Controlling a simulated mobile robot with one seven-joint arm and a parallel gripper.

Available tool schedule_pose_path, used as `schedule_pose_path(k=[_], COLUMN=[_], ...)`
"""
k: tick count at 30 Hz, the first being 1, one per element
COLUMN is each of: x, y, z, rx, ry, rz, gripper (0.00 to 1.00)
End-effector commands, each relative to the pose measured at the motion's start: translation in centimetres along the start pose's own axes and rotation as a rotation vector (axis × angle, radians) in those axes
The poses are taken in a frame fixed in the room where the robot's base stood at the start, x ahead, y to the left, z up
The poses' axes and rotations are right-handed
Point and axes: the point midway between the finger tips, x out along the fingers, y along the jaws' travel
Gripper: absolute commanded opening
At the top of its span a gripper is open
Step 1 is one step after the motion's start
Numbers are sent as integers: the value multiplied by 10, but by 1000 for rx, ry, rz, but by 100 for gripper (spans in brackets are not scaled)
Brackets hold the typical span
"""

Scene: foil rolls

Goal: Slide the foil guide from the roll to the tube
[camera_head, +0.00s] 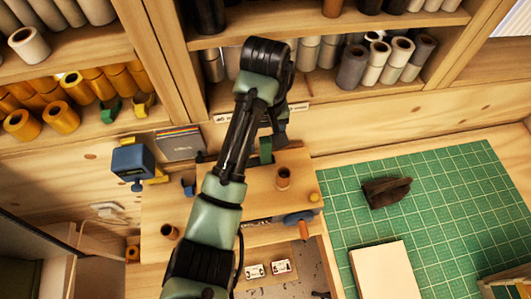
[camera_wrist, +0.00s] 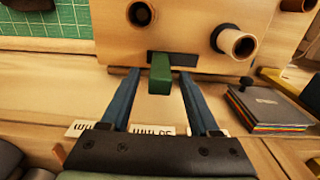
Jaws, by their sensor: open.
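A green block (camera_wrist: 160,76), which looks like the foil guide, sticks out of a dark slot (camera_wrist: 185,59) at the edge of a wooden board (camera_wrist: 185,20). It also shows in the head view (camera_head: 265,150). My gripper (camera_wrist: 158,86) is open, with its blue fingers on either side of the block and gaps visible between. In the head view, one tube (camera_head: 283,177) stands right of my arm and another (camera_head: 169,231) left. I cannot tell which is the roll.
A stack of coloured sheets (camera_head: 180,143) and a blue device (camera_head: 133,158) are left of my arm. Shelves of rolls (camera_head: 380,60) stand behind. A green cutting mat (camera_head: 450,190) lies right, with a dark crumpled object (camera_head: 386,192) and a pale block (camera_head: 385,272) on it.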

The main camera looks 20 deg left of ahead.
Motion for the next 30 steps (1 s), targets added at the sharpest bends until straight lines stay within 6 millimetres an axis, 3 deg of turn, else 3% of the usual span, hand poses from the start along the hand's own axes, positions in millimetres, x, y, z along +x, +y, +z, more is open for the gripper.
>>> schedule_pose_path(k=[1,9,19,27,30], x=[13,32,36,36,36], y=[0,-1,0,0,0], z=[0,0,0,0,0], rx=[0,-1,0,0,0], ry=[0,-2,1,1,1], rz=[0,-1,0,0,0], gripper=[62,62,62,13,0])
